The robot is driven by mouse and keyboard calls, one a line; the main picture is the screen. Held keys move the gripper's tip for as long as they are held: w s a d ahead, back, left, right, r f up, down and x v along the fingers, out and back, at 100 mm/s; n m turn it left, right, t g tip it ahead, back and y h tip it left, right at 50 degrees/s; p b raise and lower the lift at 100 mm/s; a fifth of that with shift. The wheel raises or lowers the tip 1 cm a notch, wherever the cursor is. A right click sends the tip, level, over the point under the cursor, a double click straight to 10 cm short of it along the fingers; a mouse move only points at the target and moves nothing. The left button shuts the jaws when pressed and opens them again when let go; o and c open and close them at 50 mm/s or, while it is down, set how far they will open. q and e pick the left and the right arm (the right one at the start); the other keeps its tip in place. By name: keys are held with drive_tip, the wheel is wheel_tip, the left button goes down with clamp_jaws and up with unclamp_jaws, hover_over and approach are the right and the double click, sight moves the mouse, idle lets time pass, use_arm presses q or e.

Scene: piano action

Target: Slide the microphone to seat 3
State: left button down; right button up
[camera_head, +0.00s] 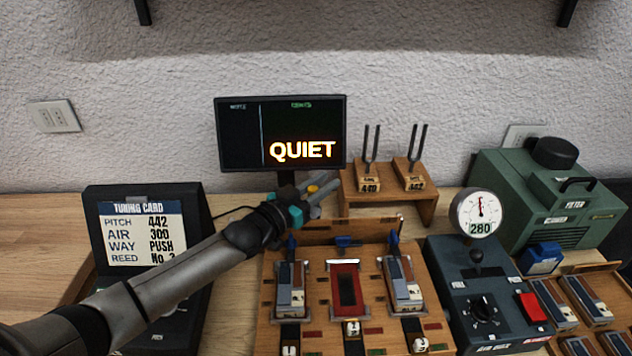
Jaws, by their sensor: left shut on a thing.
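My left gripper (305,203) reaches in from the left over the back left of the wooden bench (340,223). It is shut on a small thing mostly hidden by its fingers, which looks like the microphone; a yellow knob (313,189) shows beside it. The bench has three seats in a row. The left seat holds a grey metal block (289,288), the middle seat (346,290) shows red and looks empty, and the right seat, which I take as seat 3, holds another block (402,283). My right gripper is not in view.
A monitor (235,140) reading QUIET stands behind the gripper. Tuning forks stand on a wooden stand (430,205). The air box (465,260) with a gauge (480,214) is right of the bench; the tuning card stand (93,225) is at left.

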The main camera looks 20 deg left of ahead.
use_arm(q)
drive_tip(key=shift+s+a, duration=0.1)
drive_tip(key=shift+a, duration=0.15)
drive_tip(key=c, duration=0.7)
unclamp_jaws()
drive_tip(key=shift+o, duration=0.3)
drive_tip(key=p+v, duration=0.2)
drive_tip(key=v, duration=1.3)
drive_tip(key=shift+p, duration=0.3)
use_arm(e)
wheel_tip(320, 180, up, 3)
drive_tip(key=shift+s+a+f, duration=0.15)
use_arm(q)
drive_tip(key=shift+s+a, duration=0.1)
